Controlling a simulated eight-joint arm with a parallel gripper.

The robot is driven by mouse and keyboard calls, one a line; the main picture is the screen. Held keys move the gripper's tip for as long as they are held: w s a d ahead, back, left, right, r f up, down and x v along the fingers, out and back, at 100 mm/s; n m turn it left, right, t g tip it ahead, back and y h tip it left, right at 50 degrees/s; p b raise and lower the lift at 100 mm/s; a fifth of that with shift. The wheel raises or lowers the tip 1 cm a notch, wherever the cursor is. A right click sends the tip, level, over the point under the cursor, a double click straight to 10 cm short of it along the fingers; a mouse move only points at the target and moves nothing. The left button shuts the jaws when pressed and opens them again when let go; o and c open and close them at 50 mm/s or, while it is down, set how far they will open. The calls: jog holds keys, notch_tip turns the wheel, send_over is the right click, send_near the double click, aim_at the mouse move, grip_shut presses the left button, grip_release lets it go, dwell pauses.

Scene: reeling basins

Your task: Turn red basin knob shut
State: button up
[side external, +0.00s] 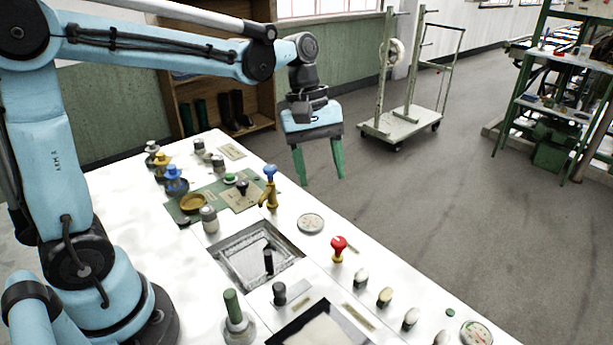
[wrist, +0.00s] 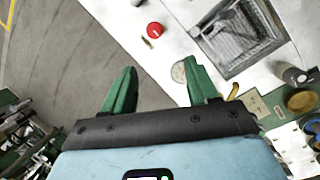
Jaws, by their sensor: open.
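The red knob (side external: 338,247) sits on a yellow base on the white worktop, to the right of a recessed metal basin (side external: 228,262). In the wrist view the red knob (wrist: 154,30) shows from above, beyond my fingertips, with the basin (wrist: 214,48) to its right. My gripper (side external: 322,180) has two green fingers, spread apart with nothing between them. It hangs in the air past the worktop's far edge, above the knob's height and apart from it. The wrist view shows the open fingers (wrist: 160,66) too. The knob's turn position cannot be told.
A brass tap with a blue top (side external: 269,188) stands behind the basin. A round dial (side external: 311,223) lies between tap and knob. Several pale knobs line the worktop's right edge, including one (side external: 361,278) near the red knob. Open floor (side external: 450,220) lies to the right.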

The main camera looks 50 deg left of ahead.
aim_at(339, 240)
jog(key=d+f+n, duration=0.1)
jog(key=f, duration=0.3)
jog(key=d+f+g, duration=0.1)
jog(key=d+f, duration=0.1)
jog(key=f, duration=0.2)
jog(key=d+f+n, duration=0.1)
jog(key=d+f, duration=0.1)
jog(key=f, duration=0.2)
jog(key=shift+w+f+n+g+h, duration=0.1)
jog(key=shift+w+n+g+h, duration=0.05)
jog(key=shift+n+g+h, duration=0.2)
jog(key=c, duration=1)
jog(key=shift+c, duration=0.2)
